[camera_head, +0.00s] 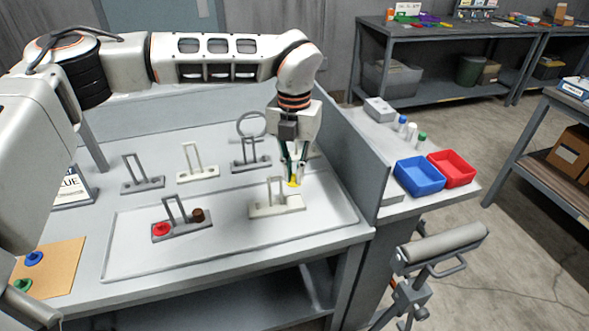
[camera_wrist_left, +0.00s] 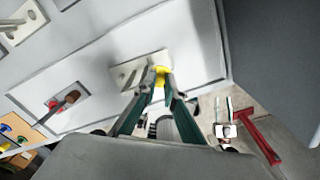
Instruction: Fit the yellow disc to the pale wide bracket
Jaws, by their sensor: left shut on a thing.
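My left gripper (camera_head: 294,176) points down and is shut on the yellow disc (camera_head: 294,183), just above and behind the right part of the pale wide bracket. The disc also shows between the fingertips in the left wrist view (camera_wrist_left: 160,75). The pale wide bracket (camera_head: 264,210) stands upright in the shallow tray, with a thin upright frame on its long base. It also shows in the left wrist view (camera_wrist_left: 126,74), partly behind the disc and fingers. I cannot tell whether the disc touches the bracket. My right gripper is not in view.
A grey bracket (camera_head: 188,231) with a red disc (camera_head: 160,229) and a brown piece (camera_head: 197,215) stands left in the tray (camera_head: 235,254). Several brackets stand behind the tray. A grey panel (camera_head: 352,150) closes the right side. Blue (camera_head: 418,176) and red bins (camera_head: 452,168) sit beyond it.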

